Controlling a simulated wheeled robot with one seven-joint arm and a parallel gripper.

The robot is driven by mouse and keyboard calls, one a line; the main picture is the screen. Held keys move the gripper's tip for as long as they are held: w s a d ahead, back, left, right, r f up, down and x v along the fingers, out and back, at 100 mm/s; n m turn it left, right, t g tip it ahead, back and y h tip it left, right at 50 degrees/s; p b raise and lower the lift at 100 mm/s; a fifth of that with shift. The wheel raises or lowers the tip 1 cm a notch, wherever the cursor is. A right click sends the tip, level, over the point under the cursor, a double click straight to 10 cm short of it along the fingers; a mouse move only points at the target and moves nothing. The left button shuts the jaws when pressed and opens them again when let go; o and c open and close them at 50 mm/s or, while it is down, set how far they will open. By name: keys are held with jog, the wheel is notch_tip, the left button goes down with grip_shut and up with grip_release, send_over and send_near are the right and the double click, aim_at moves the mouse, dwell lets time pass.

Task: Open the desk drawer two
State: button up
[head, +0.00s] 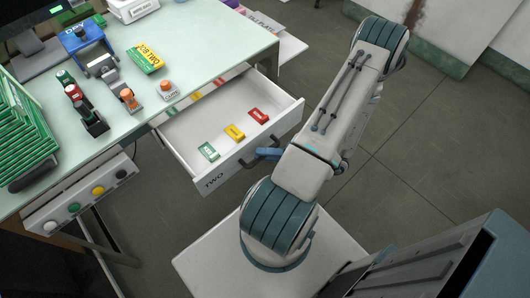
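The desk drawer two (216,180), white with "TWO" on its front, is pulled well out from under the desk. Green (208,151), yellow (234,132) and red (258,115) small boxes lie inside it. Its dark handle (247,162) is on the front face. My gripper (268,153) shows only as a small blue part at the handle; my arm hides the rest. I cannot tell whether its fingers are closed on the handle or apart from it.
The pale green desk top (190,60) holds a blue device (83,38), stamps and a stack of green trays (25,135). A panel with coloured buttons (98,190) hangs at the desk's front. Open floor (430,150) lies to the right.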

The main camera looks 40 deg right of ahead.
jog(key=b+v, duration=0.1)
jog(key=v, duration=1.2)
jog(key=shift+s+d, duration=0.25)
jog(key=shift+d, duration=0.05)
jog(key=w+a+r+m+g+h+p, duration=0.2)
jog(key=w+a+r+m+g+h, duration=0.1)
jog(key=a+r+m, duration=0.4)
jog(key=w+a+r+m+g+h+p, duration=0.3)
jog(key=w+a+r+m+h, duration=0.3)
jog(key=r+m, duration=0.6)
jog(key=w+a+r+m+g+h+p, duration=0.2)
jog(key=w+a+r+m+g+h, duration=0.2)
jog(key=a+r+m, duration=0.6)
jog(key=shift+w+a+r+g+h+p, duration=0.3)
jog(key=shift+r+h, duration=0.4)
jog(key=shift+r, duration=0.85)
jog(key=shift+w+d, duration=0.1)
dwell(1.9)
